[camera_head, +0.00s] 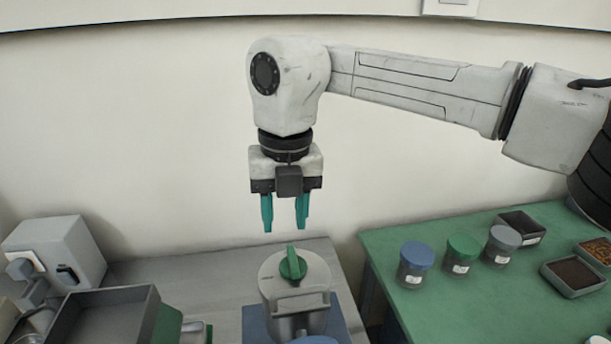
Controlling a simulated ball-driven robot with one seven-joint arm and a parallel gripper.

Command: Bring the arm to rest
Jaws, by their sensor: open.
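My gripper (285,214) hangs pointing down from my arm, which reaches in from the right. Its two teal fingers are apart, with nothing between them. Below it a light grey canister (296,300) with a green knob (293,264) on top stands on a blue base (257,323). A clear gap shows between the fingertips and the knob in this view.
A grey machine (62,255) and an open grey tray (105,318) stand at the left. A green table (445,305) at the right bears jars with blue (416,254), green (463,247) and grey lids (505,237), and several small trays. A pale wall (130,120) is behind.

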